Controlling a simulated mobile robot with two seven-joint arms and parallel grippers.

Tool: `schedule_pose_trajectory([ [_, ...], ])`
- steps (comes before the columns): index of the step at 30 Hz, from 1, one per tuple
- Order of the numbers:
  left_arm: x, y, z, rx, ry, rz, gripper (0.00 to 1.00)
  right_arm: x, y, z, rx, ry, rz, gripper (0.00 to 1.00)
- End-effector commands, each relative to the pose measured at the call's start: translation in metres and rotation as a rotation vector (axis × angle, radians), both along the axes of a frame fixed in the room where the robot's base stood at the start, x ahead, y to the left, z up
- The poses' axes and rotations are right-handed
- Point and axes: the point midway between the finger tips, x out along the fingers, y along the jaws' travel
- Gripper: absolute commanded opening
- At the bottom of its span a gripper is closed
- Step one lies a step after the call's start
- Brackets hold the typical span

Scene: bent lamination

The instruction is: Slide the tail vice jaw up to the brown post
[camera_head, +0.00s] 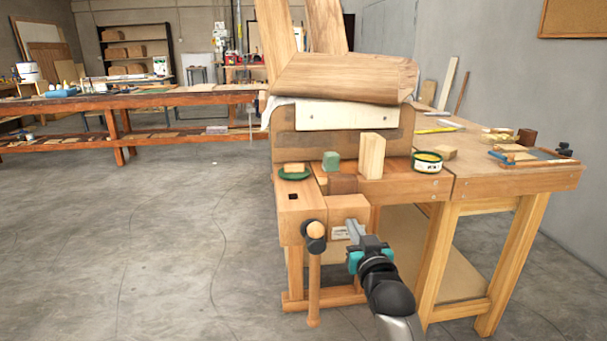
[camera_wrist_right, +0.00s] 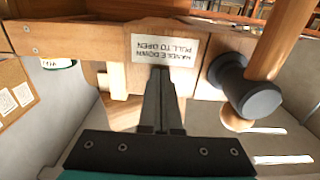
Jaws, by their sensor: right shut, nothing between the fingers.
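The tail vice jaw (camera_head: 348,208) is a pale wooden block at the bench's front corner, bearing a white label. In the right wrist view the jaw (camera_wrist_right: 205,72) fills the upper middle, its label reading upside down. A brown post (camera_head: 342,184) stands on the bench top just behind the jaw in the head view; whether they touch I cannot tell. My right gripper (camera_head: 352,228) is shut and empty, its tips at the jaw's labelled front face. In the wrist view the closed fingers (camera_wrist_right: 160,72) reach the label's lower edge; contact is unclear. My left gripper is out of view.
The vice handle (camera_head: 314,275) hangs down left of the gripper, with a dark hub (camera_wrist_right: 245,88). On the bench are a green block (camera_head: 331,161), an upright wooden block (camera_head: 371,155), a round tin (camera_head: 427,162) and a curved wooden lamination (camera_head: 345,78). Floor at left is clear.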

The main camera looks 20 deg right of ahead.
Motion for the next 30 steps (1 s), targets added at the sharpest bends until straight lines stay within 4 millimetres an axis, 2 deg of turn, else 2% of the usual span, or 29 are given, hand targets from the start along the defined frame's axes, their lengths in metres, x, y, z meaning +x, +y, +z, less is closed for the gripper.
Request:
schedule_pose_trajectory([
  [1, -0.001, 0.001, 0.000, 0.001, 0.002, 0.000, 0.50, 0.001, 0.000, 0.005, -0.002, -0.011, 0.001, 0.00],
  [30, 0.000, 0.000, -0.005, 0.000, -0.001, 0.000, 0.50, 0.023, -0.005, 0.006, -0.003, -0.013, 0.001, 0.00],
])
